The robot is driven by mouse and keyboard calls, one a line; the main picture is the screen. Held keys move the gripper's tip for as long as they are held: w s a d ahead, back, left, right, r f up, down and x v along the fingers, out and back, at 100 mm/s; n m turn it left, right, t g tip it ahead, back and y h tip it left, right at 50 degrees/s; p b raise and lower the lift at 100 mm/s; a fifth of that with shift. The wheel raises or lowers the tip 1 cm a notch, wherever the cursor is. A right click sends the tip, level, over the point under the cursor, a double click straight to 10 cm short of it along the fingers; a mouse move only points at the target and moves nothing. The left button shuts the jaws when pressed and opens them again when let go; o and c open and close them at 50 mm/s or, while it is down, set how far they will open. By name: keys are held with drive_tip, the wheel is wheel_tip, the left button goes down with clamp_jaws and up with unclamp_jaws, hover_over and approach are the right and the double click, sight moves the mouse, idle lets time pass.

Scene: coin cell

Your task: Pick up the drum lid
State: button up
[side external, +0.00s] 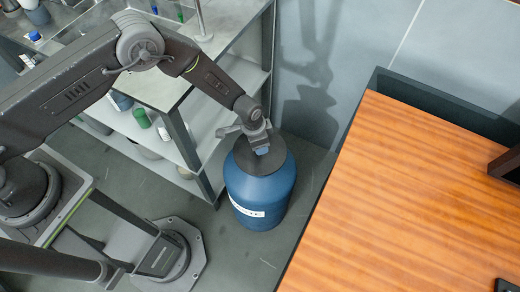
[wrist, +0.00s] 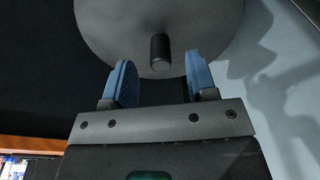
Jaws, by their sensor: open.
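A blue drum (side external: 258,196) with a white label stands upright on the floor. Its dark round lid (side external: 274,160) is on top, and my gripper (side external: 260,150) is over it. In the wrist view the lid (wrist: 105,25) is a grey disc with a short dark cylindrical knob (wrist: 160,50) near its middle. My gripper (wrist: 160,75) is open, with its blue-padded fingers to the left and right of the knob. Gaps show on both sides of the knob. I cannot tell how far the fingertips are from the lid surface.
A grey shelf unit (side external: 165,90) with bottles and containers stands left of the drum. A wooden-topped table (side external: 400,200) with a dark edge is at the right. A grey wall (side external: 350,45) rises behind. A little bare floor (side external: 245,265) shows in front of the drum.

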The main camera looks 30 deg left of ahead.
drive_tip(key=shift+w+d+f, duration=0.1)
drive_tip(key=shift+w+f, duration=0.05)
drive_tip(key=shift+f, duration=1.1)
drive_tip(key=shift+c, duration=0.3)
clamp_jaws()
